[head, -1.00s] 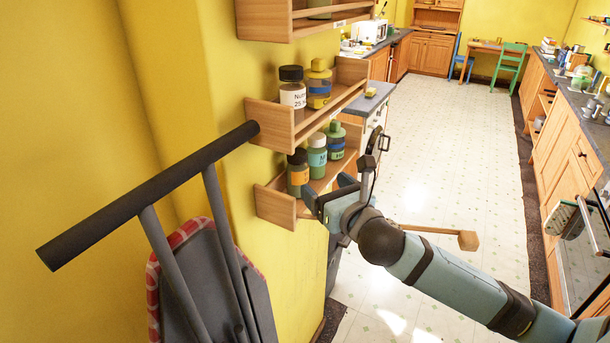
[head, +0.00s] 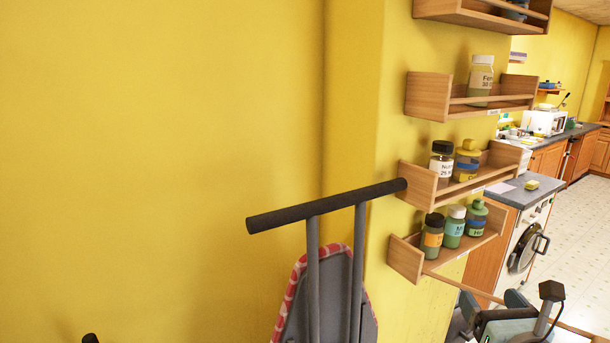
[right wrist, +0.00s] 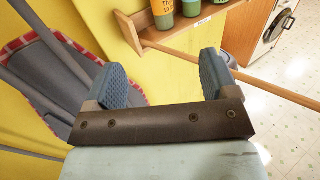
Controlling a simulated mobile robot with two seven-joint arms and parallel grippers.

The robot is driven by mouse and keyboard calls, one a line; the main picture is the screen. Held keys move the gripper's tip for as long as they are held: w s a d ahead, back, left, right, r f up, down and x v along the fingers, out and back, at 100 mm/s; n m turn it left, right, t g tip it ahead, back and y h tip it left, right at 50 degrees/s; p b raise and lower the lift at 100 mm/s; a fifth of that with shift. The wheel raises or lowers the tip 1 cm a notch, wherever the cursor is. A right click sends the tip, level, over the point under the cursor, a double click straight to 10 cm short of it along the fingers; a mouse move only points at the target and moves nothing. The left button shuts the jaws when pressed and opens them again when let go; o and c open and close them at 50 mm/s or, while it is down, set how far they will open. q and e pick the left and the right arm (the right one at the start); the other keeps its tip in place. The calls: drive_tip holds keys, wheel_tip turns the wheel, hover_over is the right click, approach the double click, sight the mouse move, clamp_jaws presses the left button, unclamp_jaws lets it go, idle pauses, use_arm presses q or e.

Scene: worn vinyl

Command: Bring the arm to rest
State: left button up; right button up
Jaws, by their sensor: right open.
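My right gripper (head: 515,300) shows at the lower right of the head view, below and right of the lowest spice shelf. In the right wrist view my right gripper (right wrist: 165,78) has its two blue ribbed fingers wide apart, with nothing between them. Yellow wall shows behind the gap, and the fingers appear clear of the shelf. The rest of my right arm is mostly out of the head view. A small dark tip at the bottom left edge of the head view is too little to identify. My left gripper is not seen.
Wooden wall shelves hold jars, among them a green-capped jar (head: 476,219) on the lowest shelf (head: 405,258). A folded ironing board (head: 335,290) leans at the wall. A thin wooden rod (right wrist: 265,88) crosses beside the right finger. Floor is open at right.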

drive_tip(key=s+a+f+m+g+y, duration=0.1)
drive_tip(key=s+a+f+m+g, duration=0.2)
drive_tip(key=f+m, duration=0.65)
drive_tip(key=s+a+f+m+g+y, duration=0.3)
drive_tip(key=f+m, duration=0.4)
drive_tip(key=f, duration=0.6)
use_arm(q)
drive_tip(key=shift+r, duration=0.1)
use_arm(e)
drive_tip(key=s+a+f+m, duration=0.3)
drive_tip(key=s+f+m, duration=0.4)
drive_tip(key=m, duration=0.1)
drive_tip(key=s+a+f+m+g, duration=0.1)
drive_tip(key=s+a+f+m, duration=0.1)
drive_tip(key=s+f+m, duration=0.5)
drive_tip(key=shift+s+a+m+h, duration=0.3)
drive_tip(key=shift+s+a+m, duration=0.1)
drive_tip(key=shift+s+m, duration=0.3)
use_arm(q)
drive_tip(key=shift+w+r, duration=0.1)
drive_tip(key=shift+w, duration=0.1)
use_arm(e)
drive_tip(key=shift+w+r, duration=0.1)
drive_tip(key=shift+w, duration=0.05)
